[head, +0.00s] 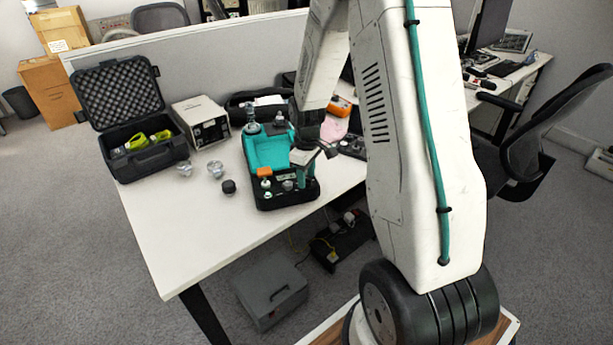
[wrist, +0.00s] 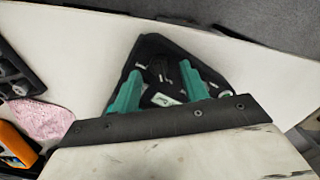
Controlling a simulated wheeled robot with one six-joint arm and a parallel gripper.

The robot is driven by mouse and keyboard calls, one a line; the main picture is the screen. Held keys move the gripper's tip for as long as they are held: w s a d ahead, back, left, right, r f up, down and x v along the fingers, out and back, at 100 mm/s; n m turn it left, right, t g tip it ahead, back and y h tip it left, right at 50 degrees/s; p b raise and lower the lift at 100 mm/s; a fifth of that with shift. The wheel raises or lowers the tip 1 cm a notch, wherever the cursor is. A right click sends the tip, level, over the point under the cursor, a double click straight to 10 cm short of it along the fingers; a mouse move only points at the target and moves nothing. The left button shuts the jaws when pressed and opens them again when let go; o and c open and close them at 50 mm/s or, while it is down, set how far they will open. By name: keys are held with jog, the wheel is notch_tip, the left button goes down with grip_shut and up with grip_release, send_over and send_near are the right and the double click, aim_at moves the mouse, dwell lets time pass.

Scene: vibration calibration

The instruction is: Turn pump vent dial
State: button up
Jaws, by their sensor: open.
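The pump unit is a teal tray-like body (head: 268,152) on a black base (head: 275,203), on the white table in the head view. An orange piece and small pale knobs sit on its front panel. I cannot tell which is the vent dial. My gripper (head: 303,177) hangs over the right front of the unit and hides part of it. In the wrist view its two teal fingers (wrist: 160,70) are apart, with the black base (wrist: 150,48) beyond them. Small dark and pale parts show between the fingers, too small to name. I see nothing held.
On the white table (head: 190,235) are an open black foam case (head: 150,158), a grey box instrument (head: 201,122), several small metal parts and a pink cloth (wrist: 48,118). An orange-edged device (wrist: 15,143) lies nearby. The table's front left is clear. An office chair (head: 545,120) stands right.

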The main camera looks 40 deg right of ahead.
jog(key=shift+f, duration=0.4)
jog(key=c, duration=0.9)
jog(key=shift+c, duration=0.2)
